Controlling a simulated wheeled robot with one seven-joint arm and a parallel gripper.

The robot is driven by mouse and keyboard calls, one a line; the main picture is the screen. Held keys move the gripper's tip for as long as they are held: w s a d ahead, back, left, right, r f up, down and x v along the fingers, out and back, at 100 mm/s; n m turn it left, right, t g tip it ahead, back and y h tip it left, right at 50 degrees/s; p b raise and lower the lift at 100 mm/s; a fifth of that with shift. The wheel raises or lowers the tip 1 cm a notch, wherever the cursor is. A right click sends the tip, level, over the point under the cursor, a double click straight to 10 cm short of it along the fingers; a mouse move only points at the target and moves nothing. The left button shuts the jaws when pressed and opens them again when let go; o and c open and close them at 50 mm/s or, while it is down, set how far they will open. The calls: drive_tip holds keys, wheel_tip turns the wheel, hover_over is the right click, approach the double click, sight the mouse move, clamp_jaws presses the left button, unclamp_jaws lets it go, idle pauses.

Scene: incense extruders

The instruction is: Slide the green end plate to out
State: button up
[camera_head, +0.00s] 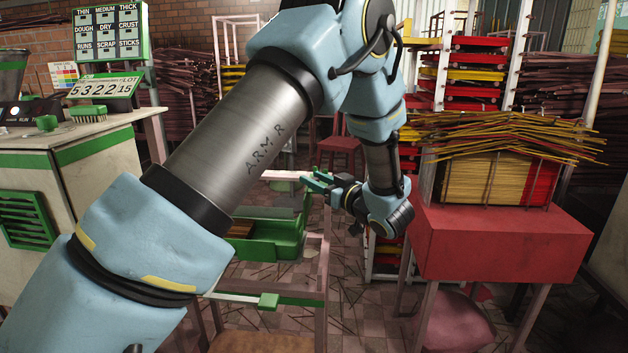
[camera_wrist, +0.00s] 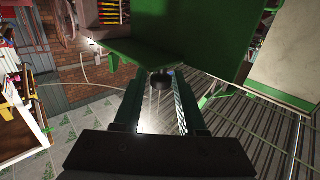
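My gripper (camera_head: 318,182) points left, at the far end of a low frame with pale and green rails (camera_head: 322,265). In the wrist view, its two green fingers (camera_wrist: 160,88) stand apart with a gap between them. A small dark round piece (camera_wrist: 160,79) shows between or just beyond the fingertips; I cannot tell whether they touch it. A large green panel (camera_wrist: 205,35) lies just beyond the fingertips. I cannot tell for sure which green part is the end plate. A green block (camera_head: 268,300) sits on the frame's near rail, apart from my gripper.
A green tray (camera_head: 270,248) sits within the frame. A red table (camera_head: 500,240) with bundled sticks (camera_head: 490,180) stands at right, and a red stool (camera_head: 340,150) behind. A cream and green cabinet (camera_head: 90,180) is at left. My arm hides much of the middle.

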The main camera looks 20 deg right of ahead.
drive_tip(key=shift+o, duration=1.2)
drive_tip(key=b+v, duration=0.1)
drive_tip(key=v, duration=0.9)
drive_tip(key=shift+s+b, duration=0.3)
drive_tip(key=shift+s, duration=0.05)
drive_tip(key=shift+d, duration=0.1)
